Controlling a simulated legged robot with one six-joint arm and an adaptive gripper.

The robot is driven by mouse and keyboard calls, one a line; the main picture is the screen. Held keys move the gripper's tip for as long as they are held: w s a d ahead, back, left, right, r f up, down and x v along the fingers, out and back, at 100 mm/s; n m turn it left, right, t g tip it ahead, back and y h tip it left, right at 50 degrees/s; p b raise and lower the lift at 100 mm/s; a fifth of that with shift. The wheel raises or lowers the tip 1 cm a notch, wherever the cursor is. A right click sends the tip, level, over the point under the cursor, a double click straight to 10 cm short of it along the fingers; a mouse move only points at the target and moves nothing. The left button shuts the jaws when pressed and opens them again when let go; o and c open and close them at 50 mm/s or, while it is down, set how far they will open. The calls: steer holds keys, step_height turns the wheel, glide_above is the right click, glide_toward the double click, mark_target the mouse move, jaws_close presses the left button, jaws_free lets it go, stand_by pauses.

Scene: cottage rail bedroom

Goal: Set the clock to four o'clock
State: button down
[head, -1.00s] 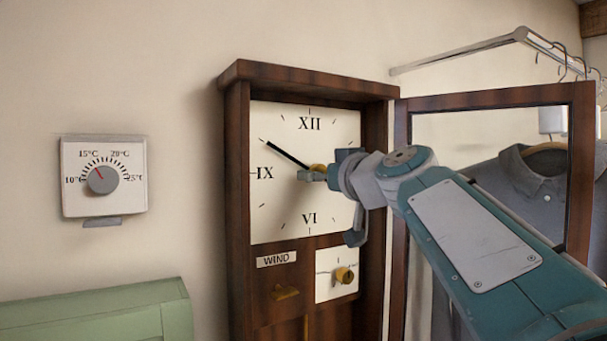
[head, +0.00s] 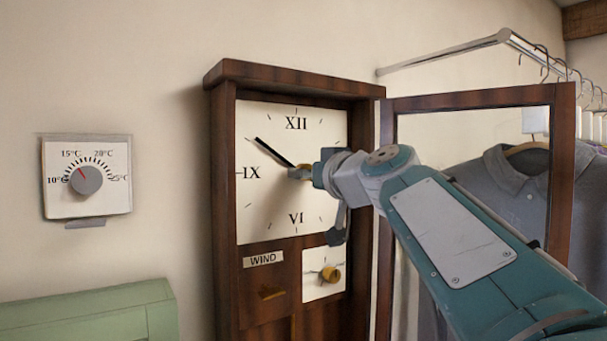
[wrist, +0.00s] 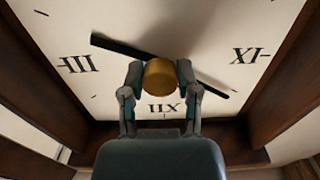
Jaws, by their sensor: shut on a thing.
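The wall clock (head: 262,212) has a white face with Roman numerals in a dark wood case. In the head view a black hand (head: 273,150) points to the upper left, between IX and XII. My gripper (head: 300,173) is at the centre of the face and partly covers it. In the wrist view the face is upside down, and my gripper's fingers (wrist: 160,80) are shut on the brass centre knob (wrist: 160,72). There, black bars run out both ways from the knob, one between III and VI, the other between IX and XII. I cannot tell which is the hour hand.
The clock's glazed door (head: 560,170) stands open on the right, beside my arm. Below the face are a WIND label (head: 263,260) and a small dial with a brass knob (head: 330,274). A thermostat (head: 87,178) is on the left wall; shirts hang from a rail (head: 450,52).

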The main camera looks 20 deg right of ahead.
steer(key=m, duration=0.5)
steer(key=shift+m, duration=0.4)
steer(key=m, duration=0.4)
steer(key=shift+f+m, duration=0.1)
steer(key=shift+m, duration=0.3)
steer(key=shift+c, duration=1.7)
jaws_free()
steer(key=shift+w, duration=0.1)
steer(key=v, duration=1.2)
